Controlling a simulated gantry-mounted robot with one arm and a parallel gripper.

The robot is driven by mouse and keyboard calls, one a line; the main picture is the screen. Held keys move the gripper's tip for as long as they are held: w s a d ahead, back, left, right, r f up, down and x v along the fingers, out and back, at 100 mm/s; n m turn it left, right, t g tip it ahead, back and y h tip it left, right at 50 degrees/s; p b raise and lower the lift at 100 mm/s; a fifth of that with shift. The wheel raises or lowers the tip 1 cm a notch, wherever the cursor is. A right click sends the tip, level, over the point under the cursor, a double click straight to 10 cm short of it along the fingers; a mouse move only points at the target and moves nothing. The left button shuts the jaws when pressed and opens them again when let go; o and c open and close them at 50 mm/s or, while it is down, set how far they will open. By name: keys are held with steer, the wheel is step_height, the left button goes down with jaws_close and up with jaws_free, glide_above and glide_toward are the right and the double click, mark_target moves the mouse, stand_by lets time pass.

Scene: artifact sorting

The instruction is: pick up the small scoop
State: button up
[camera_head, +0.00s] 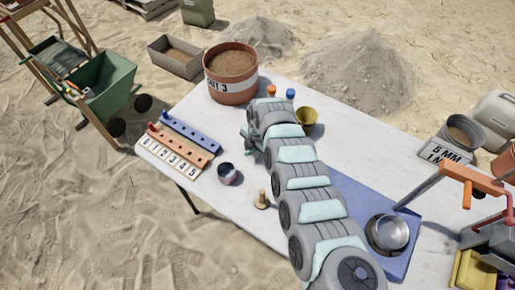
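My arm reaches from the bottom right across the white table (225,200). My gripper (249,138) is at its far end, low over the table near the terracotta bucket. It is small and partly hidden by my arm, so its opening and anything between its fingers cannot be made out. I cannot clearly identify the small scoop. A round metal bowl-like vessel (388,232) rests on the blue tray (350,190) at the right, well away from my gripper. A yellow-brown cup (307,117) stands just right of my arm's far end.
The terracotta bucket (231,88) of sand stands at the table's far end. A numbered rack (178,148), a small dark-and-pale bowl (228,173) and a brass-coloured peg (262,200) lie left of my arm. An orange-handled frame (468,180) and a grey bucket (461,134) are at right.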

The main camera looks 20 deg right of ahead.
steer(key=shift+f, duration=0.1)
jaws_close()
stand_by(0.4)
stand_by(0.3)
